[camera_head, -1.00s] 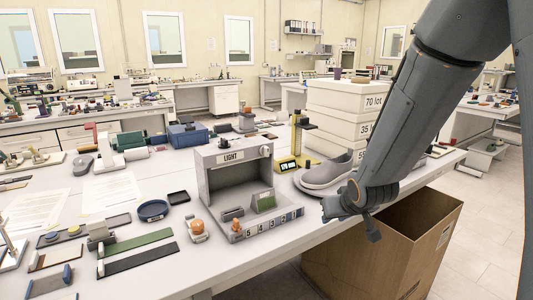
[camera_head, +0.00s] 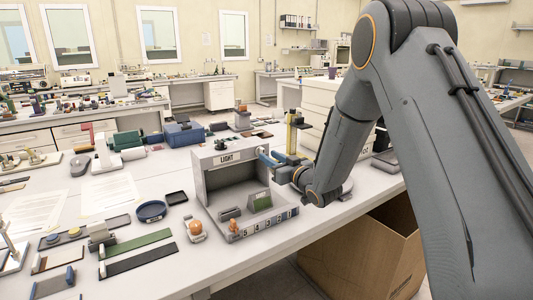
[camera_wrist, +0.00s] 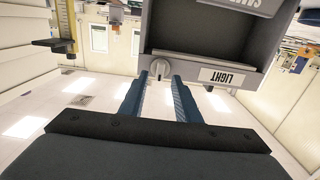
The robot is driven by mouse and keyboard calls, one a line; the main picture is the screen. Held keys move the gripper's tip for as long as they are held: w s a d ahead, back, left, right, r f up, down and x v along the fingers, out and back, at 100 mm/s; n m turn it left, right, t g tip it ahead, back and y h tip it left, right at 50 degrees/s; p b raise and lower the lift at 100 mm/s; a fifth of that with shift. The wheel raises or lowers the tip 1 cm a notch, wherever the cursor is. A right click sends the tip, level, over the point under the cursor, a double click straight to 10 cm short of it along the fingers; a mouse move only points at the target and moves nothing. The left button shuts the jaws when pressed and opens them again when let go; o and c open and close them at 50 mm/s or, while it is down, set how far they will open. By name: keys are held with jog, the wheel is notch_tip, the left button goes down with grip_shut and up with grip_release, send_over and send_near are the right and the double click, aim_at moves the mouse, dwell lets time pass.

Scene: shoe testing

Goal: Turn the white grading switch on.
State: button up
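The grey light box (camera_head: 245,146) stands on the bench with its open front facing me and a LIGHT label (camera_head: 227,159) on its upper edge. The wrist view is upside down. My gripper (camera_wrist: 159,78) is open, with its two blue fingers apart and the knob showing in the gap at their tips. I cannot tell whether a finger touches it. In the head view my gripper (camera_head: 264,156) is at the box's upper right corner.
White stacked drawers (camera_head: 312,100) are behind my arm. An open cardboard box (camera_head: 345,255) stands on the floor by the bench edge. A numbered strip (camera_head: 262,227) and an orange-topped item (camera_head: 194,228) lie in front of the light box.

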aim_at(267, 154)
jog(key=x, duration=0.3)
jog(key=shift+p, duration=0.3)
jog(key=shift+c, duration=0.2)
grip_shut()
